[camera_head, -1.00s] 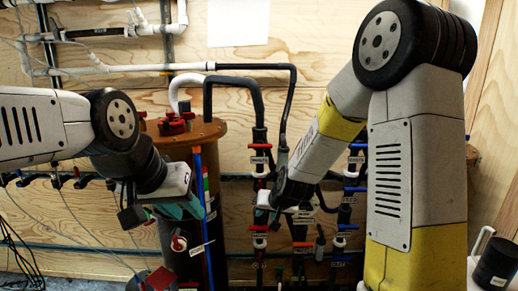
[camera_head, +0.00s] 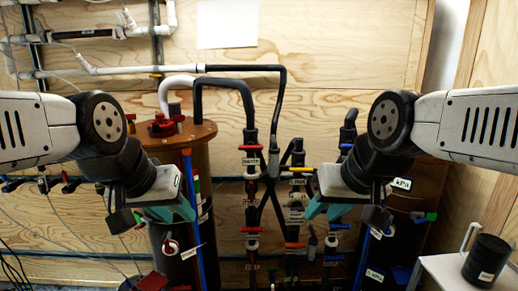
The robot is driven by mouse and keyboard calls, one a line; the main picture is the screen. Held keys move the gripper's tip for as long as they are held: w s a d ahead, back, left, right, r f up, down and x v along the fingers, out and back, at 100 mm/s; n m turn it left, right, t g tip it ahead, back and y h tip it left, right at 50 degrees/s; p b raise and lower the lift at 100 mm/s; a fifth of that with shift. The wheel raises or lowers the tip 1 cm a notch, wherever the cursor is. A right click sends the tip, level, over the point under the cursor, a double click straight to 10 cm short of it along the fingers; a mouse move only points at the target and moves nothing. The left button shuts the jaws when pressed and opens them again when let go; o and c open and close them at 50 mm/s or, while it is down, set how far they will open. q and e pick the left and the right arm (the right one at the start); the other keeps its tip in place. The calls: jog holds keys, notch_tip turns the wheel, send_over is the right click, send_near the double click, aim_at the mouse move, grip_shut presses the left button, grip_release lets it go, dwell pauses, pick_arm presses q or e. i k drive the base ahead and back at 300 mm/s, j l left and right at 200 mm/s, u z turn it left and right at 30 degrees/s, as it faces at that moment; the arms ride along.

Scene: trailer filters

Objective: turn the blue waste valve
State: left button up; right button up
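Several blue valve handles show on the pipe rack in the middle: one low down (camera_head: 334,261), another just above it (camera_head: 340,227), and one higher up (camera_head: 346,146). The labels are too small to read, so I cannot tell which is the waste valve. My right gripper (camera_head: 338,211), with teal fingers, hangs in front of the rack, above and partly over the blue handles, and hides part of the pipes. I see nothing held in it. My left gripper (camera_head: 148,217) hangs in front of the left brown tank, away from the blue handles. Neither finger gap shows clearly.
A brown tank (camera_head: 178,165) with red knobs on its lid stands left of the rack. Red handles (camera_head: 251,229) sit on the rack's left pipes. A second tank (camera_head: 425,190) stands behind my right arm. A black canister (camera_head: 486,258) sits on a white stand at right.

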aim_at(349, 145)
jog(key=z, duration=0.9)
